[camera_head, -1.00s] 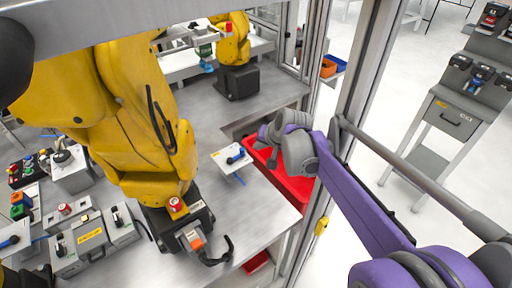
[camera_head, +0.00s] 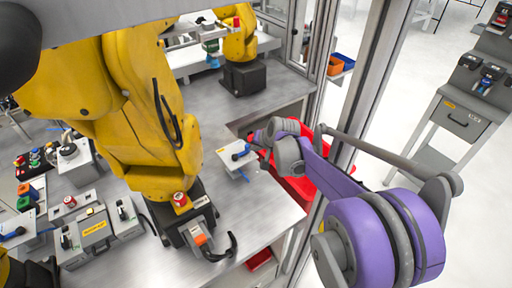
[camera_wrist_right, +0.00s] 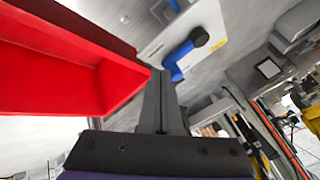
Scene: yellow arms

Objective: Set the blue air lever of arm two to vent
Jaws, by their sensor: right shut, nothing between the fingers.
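A blue lever (camera_head: 242,153) with a dark knob sits on a small white plate (camera_head: 238,166) on the grey bench. In the right wrist view the blue lever (camera_wrist_right: 177,62) slants across the white plate (camera_wrist_right: 206,22), its black knob at the upper right. My right gripper (camera_head: 254,139) is just beside the plate. Its fingers (camera_wrist_right: 160,76) are shut and empty, with the tips close to the lever's lower end; I cannot tell whether they touch. Another blue-handled lever (camera_head: 12,235) is at the far left. My left gripper is not in view.
A red bin (camera_head: 300,186) lies beside and below my right gripper; its wall (camera_wrist_right: 120,80) fills the left of the wrist view. A yellow arm (camera_head: 150,130) stands left of the plate. A metal frame post (camera_head: 357,80) rises at the right. Bare bench lies below the plate.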

